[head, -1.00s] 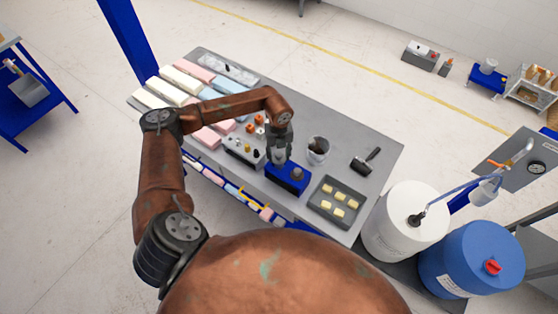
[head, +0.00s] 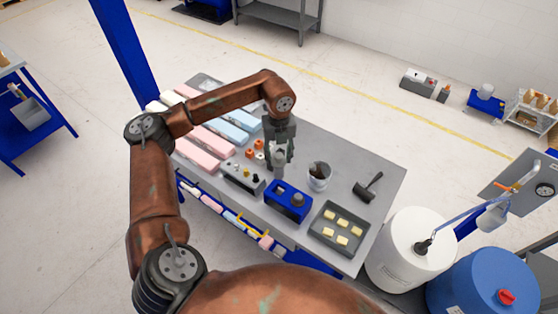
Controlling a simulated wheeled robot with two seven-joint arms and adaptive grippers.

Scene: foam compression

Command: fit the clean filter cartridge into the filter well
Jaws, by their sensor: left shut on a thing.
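My left gripper (head: 278,152) points down over the table, shut on a small grey cylindrical piece (head: 279,169), which may be the filter cartridge. The jaws hide its upper part. The piece is behind the blue block (head: 291,207) and appears apart from it. The block has a dark opening (head: 280,190) on its left, which may be the filter well, and a grey round part (head: 298,199) on its right. The inside of the opening is too small to see. My right gripper is not in view.
A grey tray (head: 337,229) holds several yellow pieces. A black-handled tool (head: 368,187) lies farther right. A grey box with knobs (head: 242,177) and foam slabs (head: 200,147) are left. Bare table (head: 350,155) lies behind the cup.

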